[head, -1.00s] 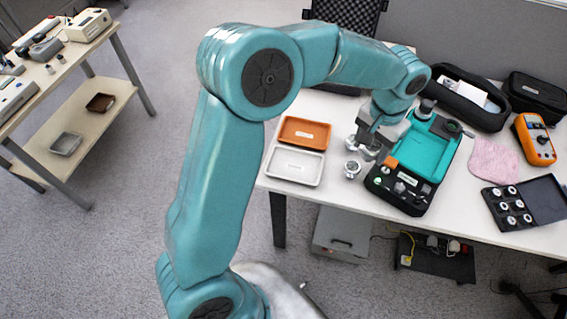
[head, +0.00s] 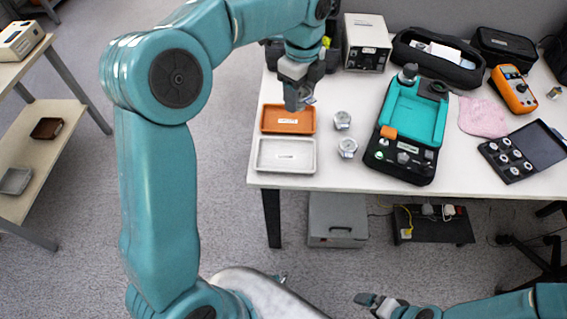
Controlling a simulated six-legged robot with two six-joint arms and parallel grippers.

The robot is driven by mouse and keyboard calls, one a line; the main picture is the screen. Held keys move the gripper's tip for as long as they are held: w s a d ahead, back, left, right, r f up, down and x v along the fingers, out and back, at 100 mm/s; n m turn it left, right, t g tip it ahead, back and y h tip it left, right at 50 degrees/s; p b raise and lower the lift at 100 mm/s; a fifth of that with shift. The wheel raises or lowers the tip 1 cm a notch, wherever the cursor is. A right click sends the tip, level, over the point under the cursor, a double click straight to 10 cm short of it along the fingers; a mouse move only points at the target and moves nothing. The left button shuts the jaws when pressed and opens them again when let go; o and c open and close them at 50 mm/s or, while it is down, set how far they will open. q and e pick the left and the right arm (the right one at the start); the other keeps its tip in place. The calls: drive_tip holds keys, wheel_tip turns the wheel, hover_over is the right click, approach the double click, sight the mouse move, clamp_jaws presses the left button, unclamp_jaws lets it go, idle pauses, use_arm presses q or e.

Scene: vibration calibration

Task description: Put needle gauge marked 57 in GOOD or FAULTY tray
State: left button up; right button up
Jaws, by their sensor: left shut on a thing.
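My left gripper (head: 296,104) is shut on a small round gauge (head: 309,99), over the back part of the orange tray (head: 271,124). The gauge is mostly hidden by the fingers, and its number cannot be read. The white tray (head: 265,158) lies just in front of the orange one. Both trays hold a pale label too small to read. Two more silvery gauges, one farther back (head: 342,119) and one nearer (head: 347,147), stand on the table right of the trays. My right gripper (head: 372,301) is low at the bottom, away from the table; its jaw opening is unclear.
A black and teal calibration device (head: 413,110) stands right of the gauges. Beyond it lie a pink cloth (head: 482,116), an orange multimeter (head: 513,88) and an open black case (head: 510,155) of small round parts. A beige box (head: 366,43) stands behind.

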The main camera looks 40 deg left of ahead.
use_arm(q)
drive_tip(key=m, duration=0.1)
drive_tip(key=a+m+b, duration=0.1)
drive_tip(key=m, duration=0.1)
drive_tip(key=f+m, duration=0.1)
drive_tip(key=shift+a+m+b, duration=0.35)
drive_tip(key=shift+a+m, duration=0.05)
drive_tip(key=a+m, duration=0.1)
drive_tip(key=m, duration=0.2)
drive_tip(key=b, duration=0.4)
approach(286, 155)
drive_tip(key=shift+m, duration=0.3)
drive_tip(key=shift+f, duration=2.6)
use_arm(e)
wheel_tip(286, 155, down, 7)
drive_tip(key=shift+d, duration=0.2)
drive_tip(key=shift+f, duration=0.15)
use_arm(q)
drive_tip(key=shift+f+b, duration=0.2)
drive_tip(key=shift+b, duration=0.1)
drive_tip(key=o, duration=1.1)
drive_tip(key=shift+o, duration=0.7)
